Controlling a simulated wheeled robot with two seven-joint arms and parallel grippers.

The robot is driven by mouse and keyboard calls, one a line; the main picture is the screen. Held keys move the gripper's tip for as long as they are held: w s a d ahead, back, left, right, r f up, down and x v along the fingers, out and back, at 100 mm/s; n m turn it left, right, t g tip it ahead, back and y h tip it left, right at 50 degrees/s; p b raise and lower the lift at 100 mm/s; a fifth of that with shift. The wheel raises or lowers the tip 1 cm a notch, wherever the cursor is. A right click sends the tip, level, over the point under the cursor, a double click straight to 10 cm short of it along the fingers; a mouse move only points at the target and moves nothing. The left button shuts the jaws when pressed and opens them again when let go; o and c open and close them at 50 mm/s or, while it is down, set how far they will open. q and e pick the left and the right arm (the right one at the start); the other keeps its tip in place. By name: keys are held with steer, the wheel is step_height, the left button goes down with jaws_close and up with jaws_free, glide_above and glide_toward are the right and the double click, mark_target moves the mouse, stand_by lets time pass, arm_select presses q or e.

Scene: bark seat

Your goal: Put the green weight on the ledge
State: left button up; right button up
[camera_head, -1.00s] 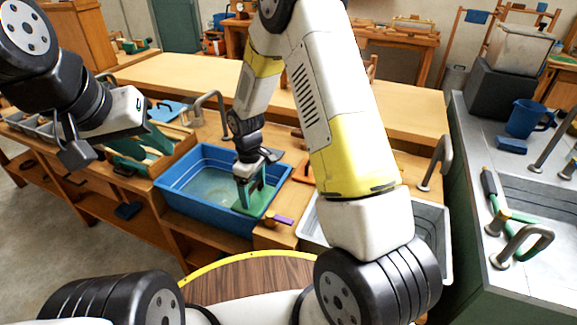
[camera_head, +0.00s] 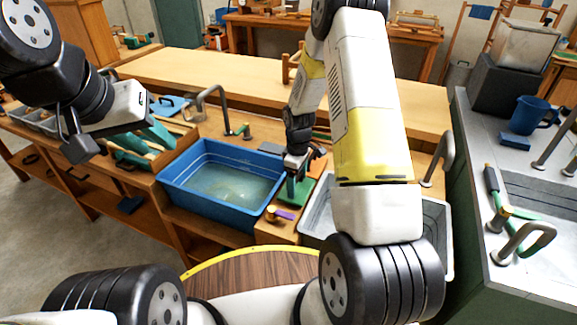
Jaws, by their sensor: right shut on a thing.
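The green weight (camera_head: 299,193) is a flat green block. The weight is over the wooden ledge (camera_head: 262,231) between the blue basin and the grey basin. I cannot tell whether it touches the wood. Part of the weight is hidden by the fingers.
The blue basin (camera_head: 172,204) holds water. The grey basin (camera_head: 318,222) is partly hidden by my right arm. A purple-handled tool (camera_head: 284,215) lies on the front of the ledge. A tap (camera_head: 216,100) stands behind the blue basin.

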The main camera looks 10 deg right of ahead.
steer(key=shift+f, duration=0.45)
steer(key=shift+f, duration=0.15)
steer(key=o, duration=2)
